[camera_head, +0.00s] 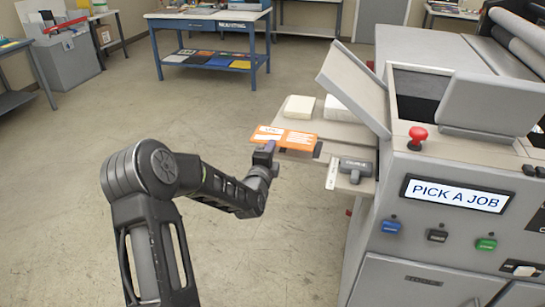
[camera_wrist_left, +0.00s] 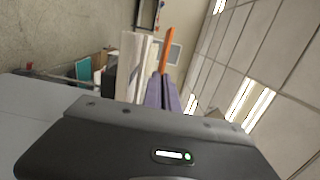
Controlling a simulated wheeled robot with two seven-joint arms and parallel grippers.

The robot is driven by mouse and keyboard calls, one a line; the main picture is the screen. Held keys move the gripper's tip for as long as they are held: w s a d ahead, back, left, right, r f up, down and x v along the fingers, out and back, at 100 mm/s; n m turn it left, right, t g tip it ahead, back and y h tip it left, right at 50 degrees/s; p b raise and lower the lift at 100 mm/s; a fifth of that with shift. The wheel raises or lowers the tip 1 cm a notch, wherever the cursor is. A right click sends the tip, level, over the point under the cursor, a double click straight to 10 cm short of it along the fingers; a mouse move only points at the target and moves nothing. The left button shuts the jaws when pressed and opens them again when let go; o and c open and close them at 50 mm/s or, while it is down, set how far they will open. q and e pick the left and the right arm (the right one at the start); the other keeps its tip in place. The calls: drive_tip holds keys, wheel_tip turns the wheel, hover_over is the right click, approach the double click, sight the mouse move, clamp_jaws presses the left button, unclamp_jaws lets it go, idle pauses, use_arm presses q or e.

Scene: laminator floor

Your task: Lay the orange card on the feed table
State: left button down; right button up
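The orange card (camera_head: 284,137), with white label patches, is in my left gripper (camera_head: 265,152) at the left side of the laminator. It shows edge-on in the left wrist view (camera_wrist_left: 167,50), rising from between the purple fingers (camera_wrist_left: 160,92), which are shut on it. In the head view the card overlaps the near left edge of the grey feed table (camera_head: 348,133); I cannot tell whether it touches the table. The gripper hides part of the card's near edge. My right gripper is in neither view.
Two pale stacks (camera_head: 299,107) (camera_head: 340,109) sit at the back of the feed table. The laminator (camera_head: 440,160) has raised grey covers, a red button (camera_head: 417,134) and a screen (camera_head: 455,194) reading "PICK A JOB". A blue table (camera_head: 208,60) stands behind; the floor between is clear.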

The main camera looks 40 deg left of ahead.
use_arm(q)
drive_tip(key=shift+f, duration=0.1)
wheel_tip(320, 180, down, 4)
drive_tip(key=shift+f+p, duration=0.1)
drive_tip(key=shift+p, duration=0.3)
drive_tip(key=shift+f, duration=0.1)
drive_tip(key=shift+f, duration=0.15)
drive_tip(key=c, duration=1.7)
unclamp_jaws()
drive_tip(key=shift+r, duration=0.2)
